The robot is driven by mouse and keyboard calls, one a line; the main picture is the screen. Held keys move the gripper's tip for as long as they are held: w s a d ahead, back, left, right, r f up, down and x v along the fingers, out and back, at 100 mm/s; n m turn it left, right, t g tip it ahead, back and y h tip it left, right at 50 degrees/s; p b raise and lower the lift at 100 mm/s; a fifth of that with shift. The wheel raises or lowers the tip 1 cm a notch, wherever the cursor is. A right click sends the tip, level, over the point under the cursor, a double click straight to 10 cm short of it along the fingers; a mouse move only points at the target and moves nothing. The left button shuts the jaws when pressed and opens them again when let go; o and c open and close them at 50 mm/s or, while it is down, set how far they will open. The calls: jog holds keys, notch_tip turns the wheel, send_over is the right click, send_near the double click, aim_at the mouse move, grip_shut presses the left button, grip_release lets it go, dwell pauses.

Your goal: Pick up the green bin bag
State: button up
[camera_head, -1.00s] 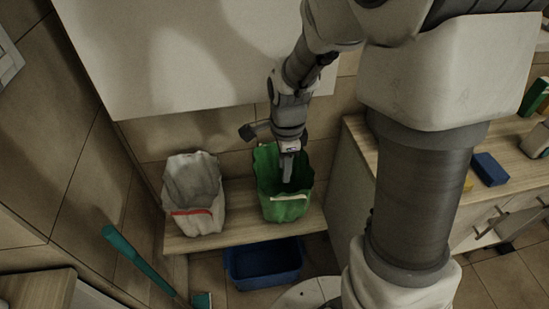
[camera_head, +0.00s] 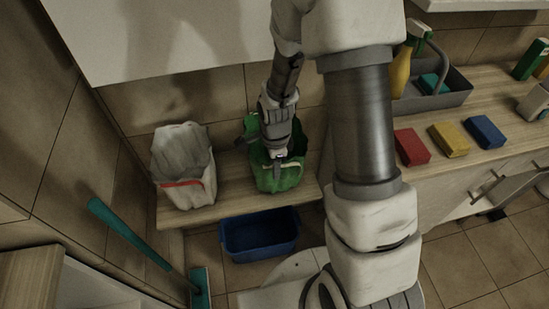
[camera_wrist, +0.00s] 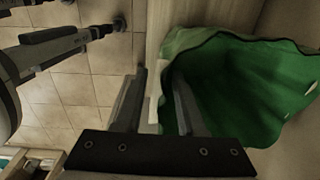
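The green bin bag (camera_head: 268,181) stands open-topped on the wooden shelf, with a pale strip at its front rim. In the wrist view the green bag (camera_wrist: 255,85) fills the right side. My gripper (camera_head: 278,168) points down at the bag's front rim and hides part of its opening. In the wrist view my gripper's two fingers (camera_wrist: 158,112) are apart. One finger is outside the bag and the other is inside its mouth, with the near rim between them. Whether either finger touches the bag I cannot tell.
A white bag (camera_head: 184,168) with a red strip stands left on the shelf (camera_head: 222,192). A blue basin (camera_head: 258,237) is on the floor below. A teal-handled tool (camera_head: 128,228) leans at left. A counter (camera_head: 460,162) with sponges is at right.

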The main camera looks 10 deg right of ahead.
jog(key=shift+f, duration=0.55)
grip_shut()
dwell(1.0)
